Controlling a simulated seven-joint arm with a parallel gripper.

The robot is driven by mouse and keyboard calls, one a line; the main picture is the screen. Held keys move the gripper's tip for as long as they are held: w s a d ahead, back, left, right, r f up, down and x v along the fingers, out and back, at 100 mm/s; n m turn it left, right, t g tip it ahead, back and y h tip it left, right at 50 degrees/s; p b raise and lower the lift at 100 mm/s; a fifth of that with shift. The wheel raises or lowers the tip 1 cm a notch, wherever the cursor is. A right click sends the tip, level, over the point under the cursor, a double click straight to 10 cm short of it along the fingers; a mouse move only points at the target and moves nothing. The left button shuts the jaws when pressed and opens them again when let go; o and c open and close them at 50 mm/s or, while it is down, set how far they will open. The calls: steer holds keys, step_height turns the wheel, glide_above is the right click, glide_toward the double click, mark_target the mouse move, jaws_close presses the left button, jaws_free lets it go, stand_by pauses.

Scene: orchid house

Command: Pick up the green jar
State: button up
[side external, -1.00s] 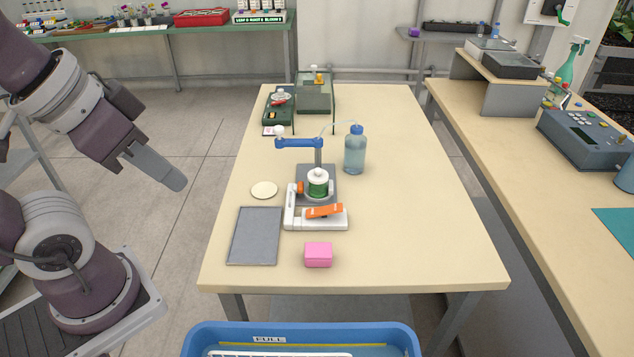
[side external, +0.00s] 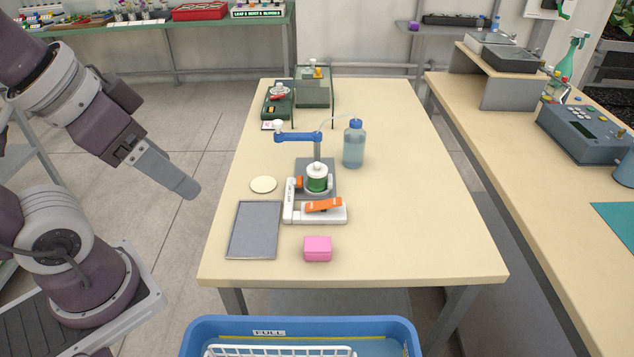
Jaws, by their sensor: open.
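The green jar (side external: 317,184) is small, with a white top. It stands upright on the grey and white stand (side external: 318,213) in the middle of the table, under a blue swing arm (side external: 300,136). An orange lever (side external: 324,205) lies just in front of it. My gripper (side external: 190,190) is off the table's left edge, well to the left of the jar and apart from everything. It points down and right and holds nothing that I can see. Its fingers overlap from this side, so the gap between them is hidden.
A grey tray (side external: 254,230) and a cream disc (side external: 264,185) lie left of the stand. A pink block (side external: 318,248) sits in front. A blue-capped bottle (side external: 354,145) stands behind right. Green boxes (side external: 313,88) are at the back. The table's right side (side external: 430,200) is clear.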

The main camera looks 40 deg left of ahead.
steer(key=w+r+m+g, duration=0.1)
steer(key=w+r+m, duration=0.15)
steer(key=w, duration=0.55)
steer(key=m+g, duration=0.4)
steer(key=m, duration=0.3)
glide_above(317, 169)
step_height(317, 169, down, 19)
steer(key=shift+m+g, duration=0.3)
steer(key=shift+m, duration=0.55)
steer(key=f, duration=0.3)
steer(key=a+f, duration=0.1)
steer(key=shift+w+f, duration=0.3)
steer(key=shift+w, duration=0.1)
steer(key=f, duration=0.7)
steer(key=shift+s+d+f, duration=0.1)
steer(key=shift+d+f, duration=0.15)
steer(key=shift+r, duration=0.1)
steer(key=c, duration=1.5)
